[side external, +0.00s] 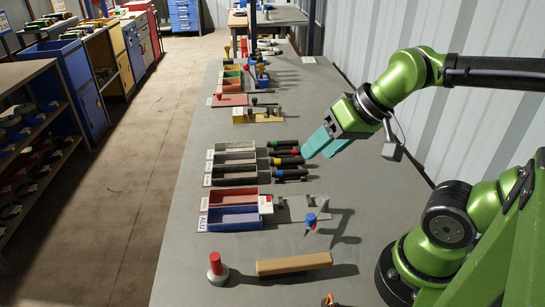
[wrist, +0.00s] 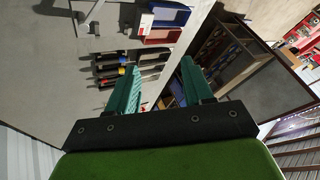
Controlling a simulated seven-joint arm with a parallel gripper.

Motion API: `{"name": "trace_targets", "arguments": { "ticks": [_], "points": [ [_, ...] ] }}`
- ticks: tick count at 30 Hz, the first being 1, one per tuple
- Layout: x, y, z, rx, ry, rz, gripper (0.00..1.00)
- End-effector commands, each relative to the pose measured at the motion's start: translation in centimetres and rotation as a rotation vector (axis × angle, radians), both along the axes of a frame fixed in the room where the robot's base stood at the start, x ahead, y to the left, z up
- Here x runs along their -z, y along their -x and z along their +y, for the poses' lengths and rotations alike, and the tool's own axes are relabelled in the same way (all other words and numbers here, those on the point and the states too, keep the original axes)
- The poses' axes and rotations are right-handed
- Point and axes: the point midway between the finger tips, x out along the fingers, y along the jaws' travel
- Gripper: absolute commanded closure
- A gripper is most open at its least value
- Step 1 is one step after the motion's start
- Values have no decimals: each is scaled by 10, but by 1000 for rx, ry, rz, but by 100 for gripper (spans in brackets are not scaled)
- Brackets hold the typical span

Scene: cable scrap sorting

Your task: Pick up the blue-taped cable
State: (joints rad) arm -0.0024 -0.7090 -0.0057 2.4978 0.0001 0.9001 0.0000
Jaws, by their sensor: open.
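The blue-taped cable (side external: 291,173) is a short dark piece with a blue band. It lies on the grey bench at the near end of a row of several similar cables. My gripper (side external: 316,144) is above the bench, to the right of and higher than the row, with its teal fingers apart and nothing between them. In the wrist view my gripper (wrist: 160,67) shows its two fingers spread, with the dark cables (wrist: 108,67) beyond and left of the left finger.
Other taped cables (side external: 286,151) lie close beside it. Dark trays (side external: 235,169) stand left of the row. A red tray (side external: 232,198) and a blue tray (side external: 234,218) are nearer. A wooden block (side external: 293,264) and a red-topped object (side external: 216,268) stand at the front.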

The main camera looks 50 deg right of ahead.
Motion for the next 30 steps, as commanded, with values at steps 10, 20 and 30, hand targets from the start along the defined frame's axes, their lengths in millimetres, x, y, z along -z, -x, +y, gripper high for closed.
{"name": "trace_targets", "arguments": {
  "ticks": [10, 20, 30],
  "points": [
    [26, -84, -50, 406, -167, 341, 49],
    [69, -163, -135, 1424, -329, 589, 49],
    [57, -173, -147, 1919, -468, 556, 49]
  ]
}}
